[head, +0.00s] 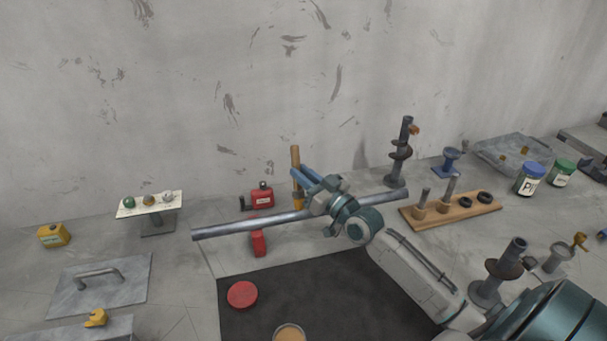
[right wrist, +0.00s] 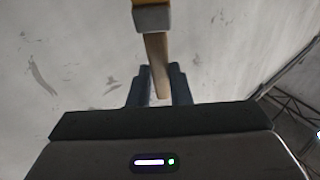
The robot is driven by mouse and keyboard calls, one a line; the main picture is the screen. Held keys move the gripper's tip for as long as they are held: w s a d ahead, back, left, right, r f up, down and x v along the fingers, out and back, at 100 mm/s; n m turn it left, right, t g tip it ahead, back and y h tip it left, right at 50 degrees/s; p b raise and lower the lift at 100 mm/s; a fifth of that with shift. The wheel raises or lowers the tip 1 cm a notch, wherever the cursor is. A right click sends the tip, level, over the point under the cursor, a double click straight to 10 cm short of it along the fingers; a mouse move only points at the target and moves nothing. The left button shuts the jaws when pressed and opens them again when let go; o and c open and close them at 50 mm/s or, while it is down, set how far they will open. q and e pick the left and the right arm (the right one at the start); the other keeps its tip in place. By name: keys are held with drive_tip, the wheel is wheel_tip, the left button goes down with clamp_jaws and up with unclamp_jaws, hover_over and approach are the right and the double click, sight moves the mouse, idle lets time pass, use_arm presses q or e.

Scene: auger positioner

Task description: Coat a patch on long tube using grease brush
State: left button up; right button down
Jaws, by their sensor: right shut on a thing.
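My right gripper (head: 301,181) is shut on the grease brush (head: 296,158), which stands roughly upright with its wooden handle end up. In the right wrist view the brush (right wrist: 157,62) sits between the fingers, with its grey ferrule towards the top edge. The long tube (head: 245,227) is a grey metal bar running across the middle of the head view. My right wrist overlaps part of it. The brush's lower end is close to the tube; I cannot tell whether they touch. My left gripper is not in view.
An open tin with tan contents (head: 290,335) and a red round lid (head: 242,294) are on a black mat (head: 330,283). Red containers (head: 262,197) stand near the tube. A wooden rack (head: 452,208) and auger stands (head: 401,152) are at right. A handled plate (head: 98,283) lies left.

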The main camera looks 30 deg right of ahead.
sight(297, 149)
drive_tip(key=shift+f, duration=0.15)
drive_tip(key=shift+s+d, duration=0.1)
drive_tip(key=shift+b, duration=0.3)
idle(1.0)
drive_tip(key=shift+w+d+r+p, duration=0.1)
drive_tip(key=shift+w+r+p, duration=0.15)
drive_tip(key=shift+r+p, duration=0.55)
drive_tip(key=shift+w+r+p, duration=0.25)
drive_tip(key=shift+r+p, duration=0.3)
drive_tip(key=shift+r, duration=0.6)
drive_tip(key=shift+w+d+r+p, duration=0.1)
drive_tip(key=shift+w+r+p, duration=0.15)
drive_tip(key=shift+r+p, duration=0.55)
drive_tip(key=shift+r, duration=0.2)
